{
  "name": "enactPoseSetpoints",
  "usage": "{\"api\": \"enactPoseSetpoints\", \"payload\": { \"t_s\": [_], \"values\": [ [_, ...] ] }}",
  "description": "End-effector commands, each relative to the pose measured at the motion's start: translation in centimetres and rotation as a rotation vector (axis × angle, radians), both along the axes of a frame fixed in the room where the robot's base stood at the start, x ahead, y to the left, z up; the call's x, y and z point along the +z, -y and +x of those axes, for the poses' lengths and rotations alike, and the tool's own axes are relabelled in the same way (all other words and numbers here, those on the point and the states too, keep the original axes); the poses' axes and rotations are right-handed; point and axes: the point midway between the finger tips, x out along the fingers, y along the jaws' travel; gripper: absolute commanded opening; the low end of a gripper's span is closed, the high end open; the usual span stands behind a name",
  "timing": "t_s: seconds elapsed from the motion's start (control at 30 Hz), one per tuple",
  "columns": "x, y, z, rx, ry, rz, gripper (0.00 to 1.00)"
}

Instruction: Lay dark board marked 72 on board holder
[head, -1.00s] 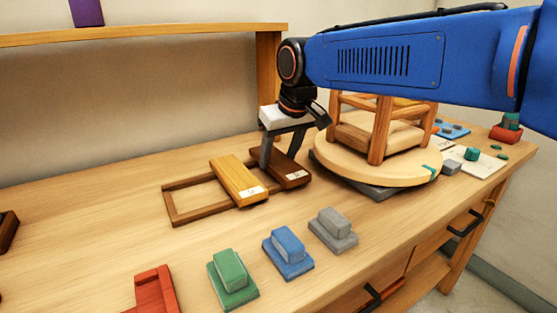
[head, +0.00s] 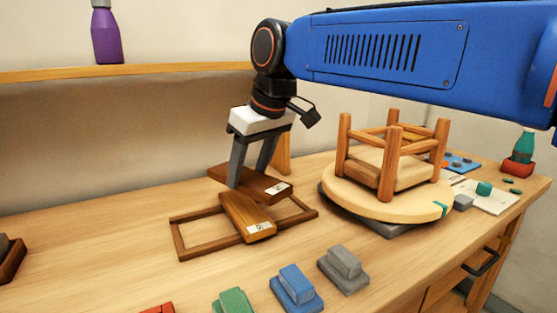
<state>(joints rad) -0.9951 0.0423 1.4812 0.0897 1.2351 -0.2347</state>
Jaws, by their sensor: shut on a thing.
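My gripper (head: 248,180) is shut on the dark brown board (head: 256,187) and holds it above the back of the board holder. The board has a small white label whose number is too small to read. The board holder (head: 210,249) is a low, open brown wooden frame lying on the bench. A lighter brown board (head: 240,212) with a white label lies across the holder's middle, in front of the dark board. The dark board hides part of the holder's back rail and slightly overlaps the lighter board's far end in view.
An upturned wooden stool (head: 388,160) stands on a round turntable (head: 400,197) to the right. Grey (head: 343,268), blue (head: 296,288) and green (head: 233,302) blocks line the front. A purple bottle (head: 106,35) stands on the shelf above.

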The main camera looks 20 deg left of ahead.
Motion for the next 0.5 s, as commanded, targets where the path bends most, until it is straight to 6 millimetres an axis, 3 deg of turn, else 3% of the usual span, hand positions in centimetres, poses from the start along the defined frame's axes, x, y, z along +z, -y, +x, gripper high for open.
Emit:
{"api": "enactPoseSetpoints", "payload": {
  "t_s": [0.03, 0.2, 0.5],
  "values": [
    [-0.2, -0.9, -2.1, 0.066, 0.000, 0.000, 0.27],
    [-0.7, -3.2, -8.5, 0.284, 0.000, 0.000, 0.27],
    [-1.6, -5.4, -20.3, 0.676, -0.001, 0.001, 0.27]
  ]
}}
